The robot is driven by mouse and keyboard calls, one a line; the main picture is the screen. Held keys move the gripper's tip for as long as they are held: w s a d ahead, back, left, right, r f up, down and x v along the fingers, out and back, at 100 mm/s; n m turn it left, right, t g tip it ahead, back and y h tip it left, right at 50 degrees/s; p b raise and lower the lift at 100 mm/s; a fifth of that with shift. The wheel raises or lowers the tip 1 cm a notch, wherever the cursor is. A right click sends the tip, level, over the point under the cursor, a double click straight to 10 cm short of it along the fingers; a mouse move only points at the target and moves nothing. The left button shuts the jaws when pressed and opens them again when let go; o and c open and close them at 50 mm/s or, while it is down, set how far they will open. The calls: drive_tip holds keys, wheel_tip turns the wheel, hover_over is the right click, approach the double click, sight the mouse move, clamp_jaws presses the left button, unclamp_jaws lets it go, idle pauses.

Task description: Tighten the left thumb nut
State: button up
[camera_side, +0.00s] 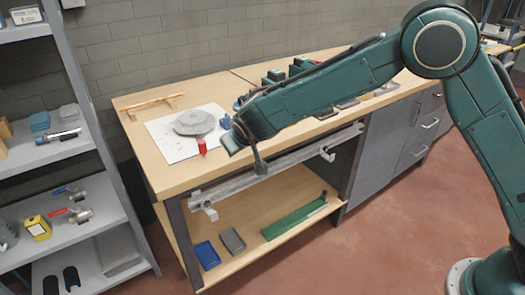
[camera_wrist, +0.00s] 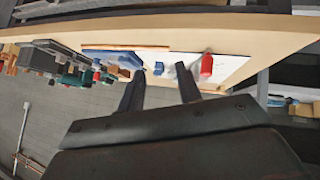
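I cannot make out a thumb nut for certain in either view. A long grey rail (camera_side: 270,172) runs along the bench front, below the top. It carries a small pale fitting at its left end (camera_side: 208,211) and another near its right end (camera_side: 327,154). Whether these hold thumb nuts is too small to tell. My gripper (camera_side: 242,152) is over the bench's front edge, above and apart from the left part of the rail. In the wrist view my gripper (camera_wrist: 160,92) has its two dark fingers spread, with nothing held between them.
The wooden bench (camera_side: 150,104) carries a white sheet (camera_side: 172,146) with a grey rounded object (camera_side: 194,122) and a red bottle (camera_side: 202,147). A blue box (camera_side: 207,255) and a green bar (camera_side: 293,219) lie on the lower shelf. Metal shelving (camera_side: 88,160) stands left.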

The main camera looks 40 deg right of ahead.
drive_tip(key=w+a+f+n+t, duration=0.1)
drive_tip(key=w+a+f, duration=0.1)
drive_tip(key=a+f, duration=0.65)
drive_tip(key=n+t, duration=0.2)
approach(207, 205)
wheel_tip(207, 205, down, 2)
drive_tip(key=w, duration=0.3)
drive_tip(key=shift+s+d+h, duration=0.1)
drive_tip(key=shift+d+h, duration=0.2)
drive_tip(key=shift+f, duration=0.15)
drive_tip(key=shift+x, duration=2.65)
drive_tip(key=shift+d, duration=0.1)
clamp_jaws()
